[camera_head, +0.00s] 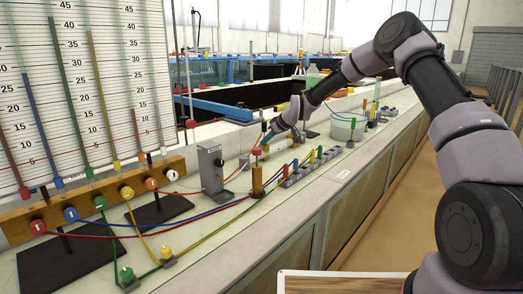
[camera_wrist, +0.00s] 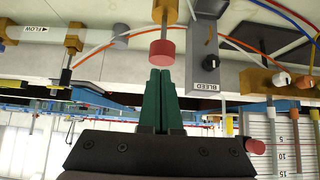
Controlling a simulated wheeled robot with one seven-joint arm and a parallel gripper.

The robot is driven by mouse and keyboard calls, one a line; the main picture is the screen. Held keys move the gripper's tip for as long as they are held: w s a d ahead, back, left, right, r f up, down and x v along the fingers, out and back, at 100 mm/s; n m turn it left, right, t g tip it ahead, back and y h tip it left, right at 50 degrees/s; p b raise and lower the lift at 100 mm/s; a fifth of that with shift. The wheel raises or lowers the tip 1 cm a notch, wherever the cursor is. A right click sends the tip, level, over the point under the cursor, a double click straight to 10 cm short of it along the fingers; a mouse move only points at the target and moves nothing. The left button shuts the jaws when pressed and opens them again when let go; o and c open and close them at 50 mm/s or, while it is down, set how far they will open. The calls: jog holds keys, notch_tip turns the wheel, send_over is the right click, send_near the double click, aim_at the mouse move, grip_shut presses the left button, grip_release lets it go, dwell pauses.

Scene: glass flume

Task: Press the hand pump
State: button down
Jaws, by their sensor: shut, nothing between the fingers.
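The hand pump (camera_head: 257,180) is an upright brass cylinder with a red knob on top, standing on the pale bench ledge. In the wrist view, which looks upside down, its red knob (camera_wrist: 161,54) sits just beyond my fingertips, with the brass body (camera_wrist: 170,12) behind it. My gripper (camera_head: 266,138) is just above and slightly right of the knob in the head view. Its green fingers (camera_wrist: 160,72) are together, with nothing between them. Fingertips and knob look very close; I cannot tell whether they touch.
A grey box (camera_head: 211,165) labelled BLEED in the wrist view (camera_wrist: 206,62) stands beside the pump. Coloured tubes run along the ledge to a brass manifold (camera_head: 100,194) below a scale board (camera_head: 85,90). Small valve blocks (camera_head: 300,172) stand right of the pump.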

jog(key=v, duration=0.5)
jog(key=shift+s+d+r, duration=0.15)
jog(key=shift+r, duration=0.1)
dwell(0.4)
